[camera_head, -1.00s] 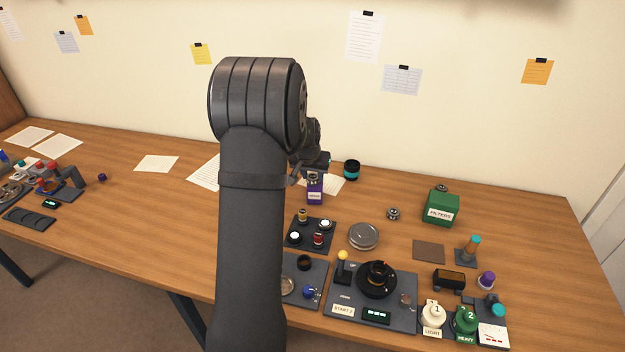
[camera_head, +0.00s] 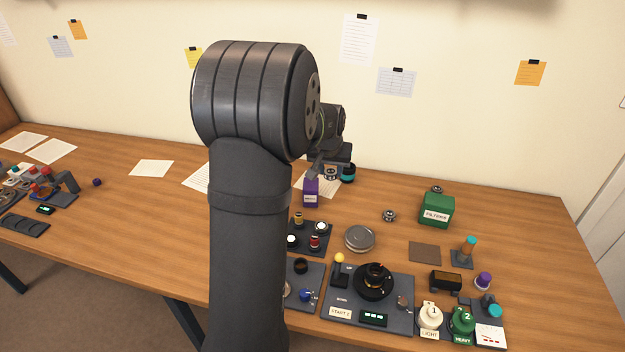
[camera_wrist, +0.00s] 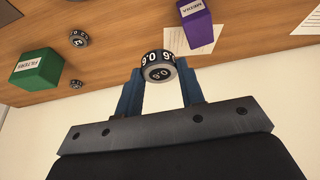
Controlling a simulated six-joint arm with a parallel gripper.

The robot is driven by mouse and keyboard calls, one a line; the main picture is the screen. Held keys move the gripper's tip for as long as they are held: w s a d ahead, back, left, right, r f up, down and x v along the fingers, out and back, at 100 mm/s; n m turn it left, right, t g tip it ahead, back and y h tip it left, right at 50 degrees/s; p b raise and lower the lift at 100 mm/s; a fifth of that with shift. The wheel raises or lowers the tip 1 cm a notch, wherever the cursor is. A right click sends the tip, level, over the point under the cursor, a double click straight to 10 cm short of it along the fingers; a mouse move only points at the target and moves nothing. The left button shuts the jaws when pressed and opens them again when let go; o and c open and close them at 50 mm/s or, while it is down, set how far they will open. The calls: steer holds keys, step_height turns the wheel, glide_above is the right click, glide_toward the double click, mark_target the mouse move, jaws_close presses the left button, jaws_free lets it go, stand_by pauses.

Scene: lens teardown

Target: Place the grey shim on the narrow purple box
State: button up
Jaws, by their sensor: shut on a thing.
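The grey shim (camera_wrist: 159,68), a short dark ring with white "0.9" markings, is held between the blue fingertips of my gripper (camera_wrist: 160,78) in the wrist view. In the head view the shim (camera_head: 331,173) hangs below my gripper (camera_head: 330,168), above the table's back part. The narrow purple box (camera_head: 311,192) stands upright just left of and below the shim in the head view. In the wrist view the purple box (camera_wrist: 197,30) is up and right of the shim, apart from it. My arm hides part of the table left of the box.
Paper sheets (camera_head: 327,184) lie near the purple box. Fixtures crowd the front.

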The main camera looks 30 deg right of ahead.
glide_above(309, 188)
step_height(309, 188, down, 5)
steer(key=shift+s+a+f, duration=0.15)
steer(key=shift+f, duration=0.5)
steer(key=shift+s+a+f, duration=0.15)
steer(key=shift+f, duration=0.45)
steer(key=shift+s+a+f, duration=0.15)
steer(key=shift+f, duration=0.5)
steer(key=shift+f, duration=0.15)
steer(key=o, duration=1.1)
steer(key=shift+c, duration=0.2)
steer(key=v, duration=1.2)
steer(key=shift+d, duration=0.1)
